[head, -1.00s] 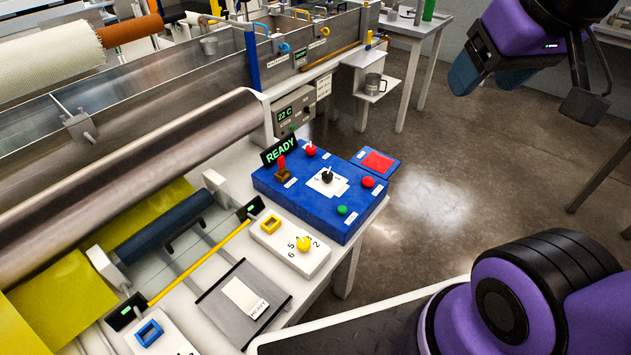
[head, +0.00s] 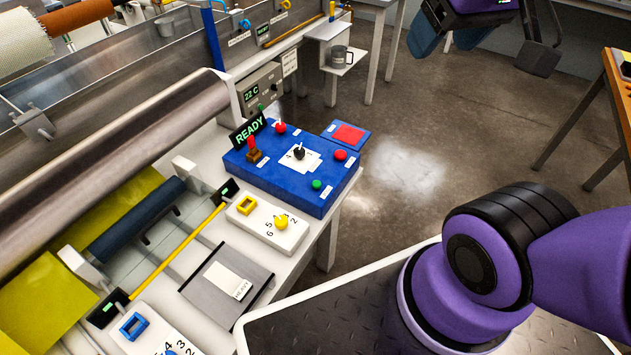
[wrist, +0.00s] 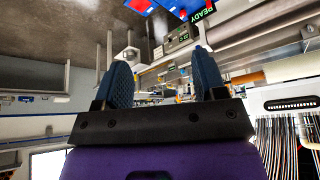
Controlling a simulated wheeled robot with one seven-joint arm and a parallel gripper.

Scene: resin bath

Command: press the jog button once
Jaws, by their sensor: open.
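A blue control panel (head: 287,192) lies on the bench in the head view.
A READY sign (head: 248,130) stands at the panel's back edge. A red pad on a blue plate (head: 347,134) lies beside it. A large metal roller (head: 120,160) is at left. Open floor lies right.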

